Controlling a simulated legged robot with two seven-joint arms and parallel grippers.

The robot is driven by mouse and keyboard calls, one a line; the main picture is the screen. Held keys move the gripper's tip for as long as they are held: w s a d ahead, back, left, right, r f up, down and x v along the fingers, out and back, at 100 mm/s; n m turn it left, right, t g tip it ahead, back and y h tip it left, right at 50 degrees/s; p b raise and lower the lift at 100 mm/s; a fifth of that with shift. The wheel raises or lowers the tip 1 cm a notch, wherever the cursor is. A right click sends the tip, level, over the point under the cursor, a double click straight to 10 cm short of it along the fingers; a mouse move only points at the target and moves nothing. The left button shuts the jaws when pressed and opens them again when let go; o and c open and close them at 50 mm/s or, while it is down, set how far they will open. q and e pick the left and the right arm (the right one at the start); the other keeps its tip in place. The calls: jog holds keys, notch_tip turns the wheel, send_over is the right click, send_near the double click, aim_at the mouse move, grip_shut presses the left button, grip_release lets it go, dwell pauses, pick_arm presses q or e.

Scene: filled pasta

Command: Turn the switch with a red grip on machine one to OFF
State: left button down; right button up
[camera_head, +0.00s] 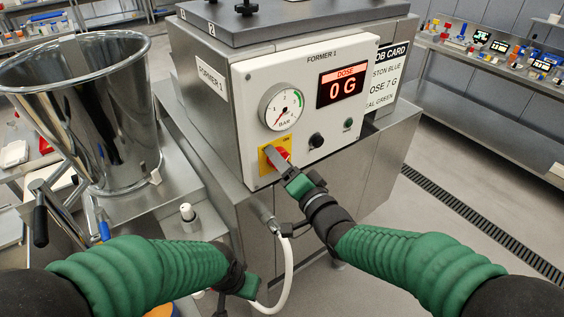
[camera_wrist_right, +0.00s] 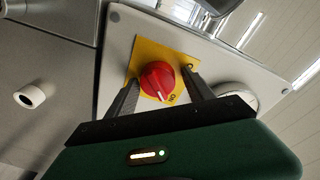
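Machine one is the steel cabinet with a white panel (camera_head: 335,115) labelled FORMER 1. The red switch grip (camera_head: 282,156) sits on a yellow plate (camera_head: 265,164) at the panel's lower left, partly hidden by my right gripper (camera_head: 272,155). In the right wrist view the red grip (camera_wrist_right: 158,80) lies between the two fingers of the right gripper (camera_wrist_right: 160,77), which stand apart with a small gap on each side.
A pressure gauge (camera_head: 281,107), a red DOSE display (camera_head: 342,86) reading 0 G, a black knob (camera_head: 316,140) and a green button (camera_head: 348,124) share the panel. A steel hopper (camera_head: 115,125) stands left. A white hose (camera_head: 286,275) hangs below the panel.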

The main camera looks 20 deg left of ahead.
jog(key=shift+s+f, duration=0.1)
jog(key=shift+c, duration=1.2)
jog(key=shift+w+d, duration=0.2)
jog(key=c, duration=0.5)
jog(key=shift+c, duration=1.4)
